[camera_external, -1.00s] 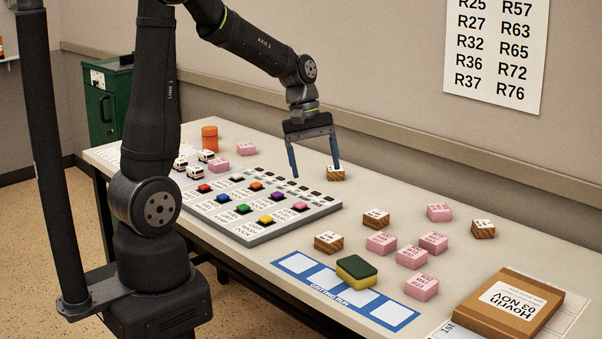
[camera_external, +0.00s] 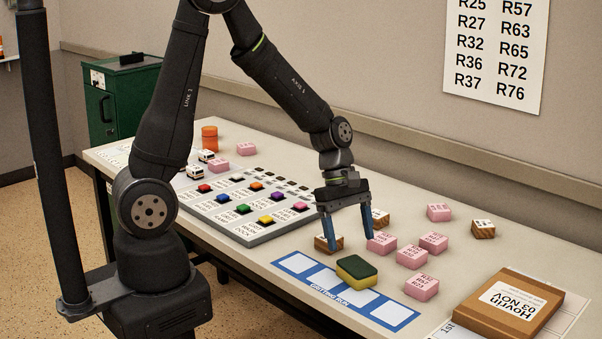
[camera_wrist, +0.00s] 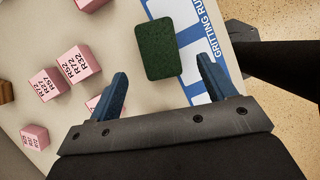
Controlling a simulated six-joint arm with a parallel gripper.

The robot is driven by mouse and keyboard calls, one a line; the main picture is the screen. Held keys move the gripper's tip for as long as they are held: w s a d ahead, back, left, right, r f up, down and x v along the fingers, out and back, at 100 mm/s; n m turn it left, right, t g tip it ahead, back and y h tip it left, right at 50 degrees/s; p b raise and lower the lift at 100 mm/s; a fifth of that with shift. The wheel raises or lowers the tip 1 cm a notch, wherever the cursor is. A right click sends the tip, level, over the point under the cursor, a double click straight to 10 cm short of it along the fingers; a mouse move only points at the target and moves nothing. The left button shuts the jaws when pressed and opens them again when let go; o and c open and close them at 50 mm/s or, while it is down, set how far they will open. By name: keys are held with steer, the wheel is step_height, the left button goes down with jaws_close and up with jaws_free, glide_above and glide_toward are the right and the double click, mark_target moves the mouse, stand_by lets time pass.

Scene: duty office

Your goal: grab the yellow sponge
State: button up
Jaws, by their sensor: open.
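The yellow sponge (camera_external: 356,271) has a dark green top and lies flat across the inner edge of the blue-and-white strip on the table. In the wrist view its green top (camera_wrist: 160,49) shows ahead of the fingers, roughly between their lines. My gripper (camera_external: 349,243) is open and empty, above the table and behind the sponge in the external view. Its two blue fingers also show in the wrist view (camera_wrist: 160,84), pointing towards the sponge and apart from it.
Pink blocks (camera_external: 382,243) and wooden blocks (camera_external: 325,243) stand close by the fingers and sponge. The blue-and-white strip (camera_external: 298,263) lies along the front edge. A button panel (camera_external: 250,231) is to the left, a brown box (camera_external: 508,307) to the right.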

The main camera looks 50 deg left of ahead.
mark_target(357, 265)
steer(key=shift+x, duration=3.8)
steer(key=c, duration=1)
